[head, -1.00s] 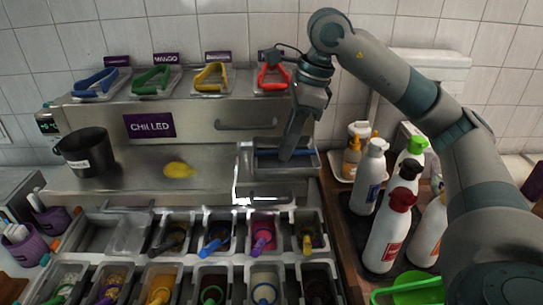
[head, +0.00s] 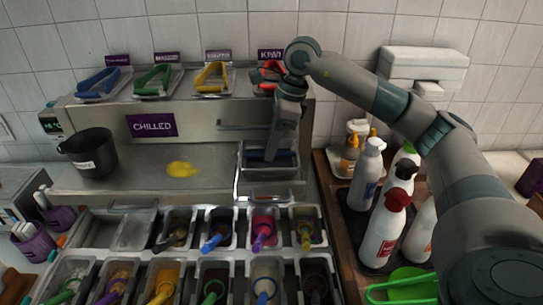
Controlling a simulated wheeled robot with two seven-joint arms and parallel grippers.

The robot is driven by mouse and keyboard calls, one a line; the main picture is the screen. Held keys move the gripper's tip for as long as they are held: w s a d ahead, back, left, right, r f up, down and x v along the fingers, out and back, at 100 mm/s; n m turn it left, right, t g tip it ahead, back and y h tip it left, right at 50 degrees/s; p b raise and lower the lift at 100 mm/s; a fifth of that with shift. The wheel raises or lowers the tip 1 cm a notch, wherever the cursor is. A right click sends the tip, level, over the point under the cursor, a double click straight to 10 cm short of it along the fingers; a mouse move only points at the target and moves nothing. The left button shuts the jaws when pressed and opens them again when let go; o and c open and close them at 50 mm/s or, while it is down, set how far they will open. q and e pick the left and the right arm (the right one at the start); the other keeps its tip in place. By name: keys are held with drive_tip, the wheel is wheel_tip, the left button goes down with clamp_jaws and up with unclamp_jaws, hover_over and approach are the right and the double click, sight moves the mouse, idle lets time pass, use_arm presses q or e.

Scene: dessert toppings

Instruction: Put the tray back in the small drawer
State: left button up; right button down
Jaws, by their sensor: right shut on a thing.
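My right gripper (head: 271,156) reaches down from above and is shut on the grey metal tray (head: 292,170), at its far left part. A blue bar (head: 286,156) shows along the tray beside the fingers. The tray looks roughly level and sits over the small drawer (head: 268,199), which is pulled out from the chilled unit. The drawer's front and left edge show below and beside the tray. I cannot tell whether the tray touches the drawer floor. My left gripper is not in view.
The chilled unit (head: 205,125) stands behind, with coloured-handled trays on top. A dark pot (head: 90,152) and a yellow blob (head: 182,169) are on the steel counter at left. Topping bins (head: 215,228) fill the front. Several bottles (head: 382,232) stand at right.

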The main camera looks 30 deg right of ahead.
wheel_tip(320, 180, down, 3)
drive_tip(key=shift+r+p, duration=0.15)
drive_tip(key=shift+p, duration=0.55)
drive_tip(key=shift+f, duration=0.2)
drive_tip(key=shift+f, duration=0.15)
drive_tip(key=shift+f+b, duration=0.15)
drive_tip(key=shift+b, duration=0.15)
drive_tip(key=c, duration=1.8)
unclamp_jaws()
drive_tip(key=shift+r, duration=0.3)
